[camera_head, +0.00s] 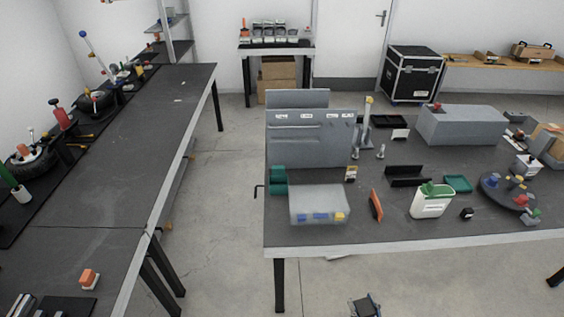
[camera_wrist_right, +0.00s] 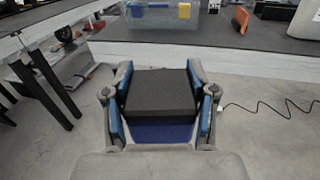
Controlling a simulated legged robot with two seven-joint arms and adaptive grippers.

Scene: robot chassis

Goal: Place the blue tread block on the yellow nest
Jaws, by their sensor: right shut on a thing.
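My right gripper (camera_head: 366,304) shows at the bottom edge of the head view, in front of the right-hand table and below its top. In the right wrist view, the gripper (camera_wrist_right: 160,92) is shut on the blue tread block (camera_wrist_right: 160,132), which has a thick black top and a blue lower part. The block is held in the air above the floor, between the blue-padded fingers. I cannot tell for sure which thing is the yellow nest; small yellow parts show on the round dark turntable (camera_head: 496,196) and in the clear box. My left gripper is not in view.
The right-hand table's front edge (camera_head: 420,241) lies beyond the gripper. On it stand the clear box (camera_head: 318,196), a white-and-green container (camera_head: 431,204), an orange piece (camera_head: 376,206) and a grey panel (camera_head: 310,140). An orange-and-white block (camera_head: 89,278) is on the left bench. Floor lies between them.

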